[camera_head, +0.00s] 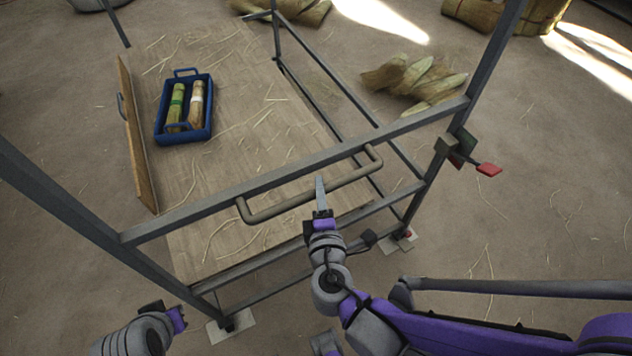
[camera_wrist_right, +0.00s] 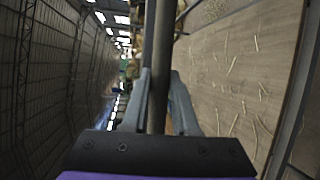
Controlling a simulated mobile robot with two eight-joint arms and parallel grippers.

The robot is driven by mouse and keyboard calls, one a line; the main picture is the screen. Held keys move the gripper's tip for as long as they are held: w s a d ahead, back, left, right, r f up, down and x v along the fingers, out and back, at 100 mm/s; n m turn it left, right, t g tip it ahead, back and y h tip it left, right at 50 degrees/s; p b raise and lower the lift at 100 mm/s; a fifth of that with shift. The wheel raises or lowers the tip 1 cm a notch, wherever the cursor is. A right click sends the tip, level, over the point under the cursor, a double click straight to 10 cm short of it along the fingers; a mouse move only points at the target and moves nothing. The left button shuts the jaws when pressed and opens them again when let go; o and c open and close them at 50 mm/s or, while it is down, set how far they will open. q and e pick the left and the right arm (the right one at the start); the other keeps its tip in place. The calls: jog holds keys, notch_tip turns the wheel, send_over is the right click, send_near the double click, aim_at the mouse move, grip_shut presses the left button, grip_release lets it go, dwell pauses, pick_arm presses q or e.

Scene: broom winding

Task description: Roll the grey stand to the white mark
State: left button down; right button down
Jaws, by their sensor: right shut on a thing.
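The grey stand (camera_head: 190,207) is a tall metal frame around a low wooden deck (camera_head: 230,185). A curved handle (camera_head: 262,213) is fixed to its near crossbar. My right gripper (camera_head: 320,190) is at the middle of this handle. In the right wrist view the handle bar (camera_wrist_right: 158,70) runs between its two fingers, which are closed on it. My left gripper (camera_head: 172,312) is low at the left, apart from the stand; its fingers are too small to judge. Pale white patches lie at the near feet, one at the left (camera_head: 240,329) and one at the right (camera_head: 389,246); I cannot tell whether either is the mark.
A blue tray (camera_head: 209,132) with two small brooms sits on the deck beside an upright board (camera_head: 137,140). A red-tipped lever (camera_head: 488,169) sticks out from the right post. Straw bundles (camera_head: 425,80) lie on the floor behind. Floor to the right is mostly clear.

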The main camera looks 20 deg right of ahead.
jog(key=shift+s+f, duration=0.1)
jog(key=shift+f, duration=0.05)
jog(key=c, duration=0.7)
grip_release()
pick_arm(q)
jog(key=shift+s, duration=0.1)
